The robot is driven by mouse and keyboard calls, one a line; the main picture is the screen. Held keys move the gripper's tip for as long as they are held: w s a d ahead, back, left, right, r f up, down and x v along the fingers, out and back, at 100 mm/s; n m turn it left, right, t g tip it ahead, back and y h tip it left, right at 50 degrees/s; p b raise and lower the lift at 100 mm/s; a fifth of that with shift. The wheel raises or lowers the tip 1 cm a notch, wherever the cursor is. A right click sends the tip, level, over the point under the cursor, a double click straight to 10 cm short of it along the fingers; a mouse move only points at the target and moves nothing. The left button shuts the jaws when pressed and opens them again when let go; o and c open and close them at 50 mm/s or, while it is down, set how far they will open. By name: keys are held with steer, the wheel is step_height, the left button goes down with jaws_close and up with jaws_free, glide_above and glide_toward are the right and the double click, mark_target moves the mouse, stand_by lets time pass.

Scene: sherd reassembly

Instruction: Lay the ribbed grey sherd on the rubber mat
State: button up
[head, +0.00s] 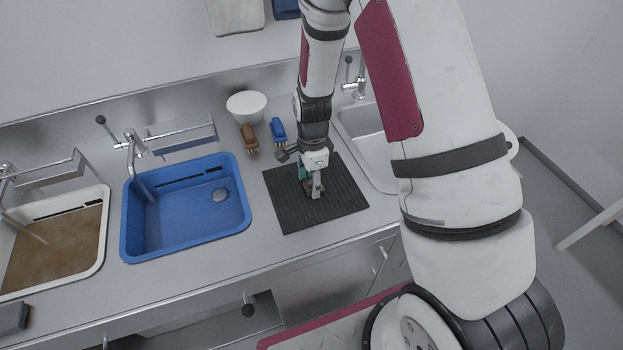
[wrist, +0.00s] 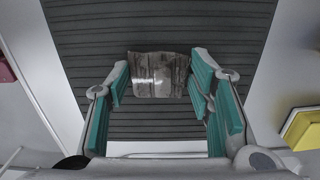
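The ribbed grey sherd (wrist: 160,75) shows in the wrist view as a curved grey-brown piece with ridges, between my two teal-padded fingertips. My gripper (wrist: 160,82) appears shut on it, with the fingertips at its left and right edges. In the head view, my gripper (head: 314,190) points down over the middle of the black ribbed rubber mat (head: 285,212), and the sherd there is mostly hidden by the fingers. The mat also fills the background of the wrist view (wrist: 80,40). The sherd is at or just above the mat; I cannot tell whether it touches.
A blue basin (head: 200,215) stands left of the mat, and a basin of brown water (head: 55,250) is farther left. A white bowl (head: 246,106), a brown brush (head: 250,138) and a blue brush (head: 278,130) lie behind the mat. A sink (head: 368,130) is at the right.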

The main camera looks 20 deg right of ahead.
steer(key=o, duration=0.4)
steer(key=s+r+n+t, duration=0.1)
steer(key=s+r+n, duration=0.3)
steer(key=r, duration=1)
steer(key=s+r+n+t, duration=0.1)
steer(key=s+r+n, duration=0.3)
steer(key=r, duration=1)
steer(key=s+r+n+t, duration=0.3)
steer(key=s+r+n, duration=0.4)
steer(key=s+n, duration=0.3)
steer(key=s, duration=0.3)
steer(key=shift+d+b, duration=0.25)
steer(key=shift+b, duration=0.15)
steer(key=shift+r, duration=0.1)
